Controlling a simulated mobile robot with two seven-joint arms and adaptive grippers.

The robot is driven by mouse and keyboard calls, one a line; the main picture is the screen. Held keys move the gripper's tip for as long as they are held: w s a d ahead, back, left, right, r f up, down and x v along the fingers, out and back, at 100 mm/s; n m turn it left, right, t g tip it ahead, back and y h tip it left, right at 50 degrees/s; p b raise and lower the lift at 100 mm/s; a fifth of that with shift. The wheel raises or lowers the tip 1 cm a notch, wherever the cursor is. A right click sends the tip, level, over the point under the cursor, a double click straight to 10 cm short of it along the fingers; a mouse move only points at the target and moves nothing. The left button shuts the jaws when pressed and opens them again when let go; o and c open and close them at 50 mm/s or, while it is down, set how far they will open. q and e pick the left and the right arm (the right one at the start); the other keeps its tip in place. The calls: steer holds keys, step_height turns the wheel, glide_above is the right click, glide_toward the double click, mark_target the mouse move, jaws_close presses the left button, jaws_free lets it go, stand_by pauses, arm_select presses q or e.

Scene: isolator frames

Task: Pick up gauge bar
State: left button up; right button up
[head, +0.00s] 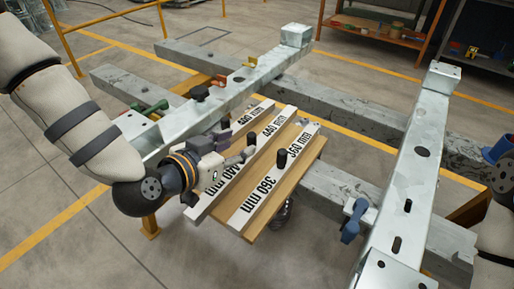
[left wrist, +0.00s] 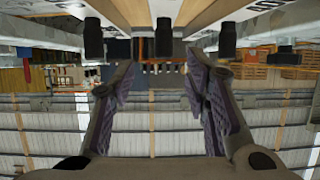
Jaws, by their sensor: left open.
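Three pale gauge bars with printed lengths lie side by side on a wooden board (head: 285,190) in the head view. The right bar (head: 301,139) reads 360 mm, the middle bar (head: 277,122) seems to read 440 mm, and the left bar's label (head: 256,110) is hard to read. Each has a black upright peg; the right bar's peg (head: 281,158) shows clearly. My left gripper (head: 238,147) is open beside the middle bar's peg (head: 251,138). In the left wrist view that peg (left wrist: 163,38) lines up between the open fingers (left wrist: 160,68), beyond their tips. My right gripper is out of view.
Grey steel beams (head: 405,180) frame the board left and right, with crossbeams (head: 335,105) behind it. A blue clamp handle (head: 352,220) stands by the right beam. A shelf (head: 375,32) stands farther back.

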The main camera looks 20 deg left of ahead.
mark_target(250, 136)
arm_select(q)
steer(key=x, duration=0.3)
steer(key=b+x, duration=0.1)
steer(key=x, duration=0.3)
steer(key=shift+w+a, duration=0.15)
steer(key=shift+w, duration=0.25)
steer(key=shift+r, duration=0.1)
jaws_close()
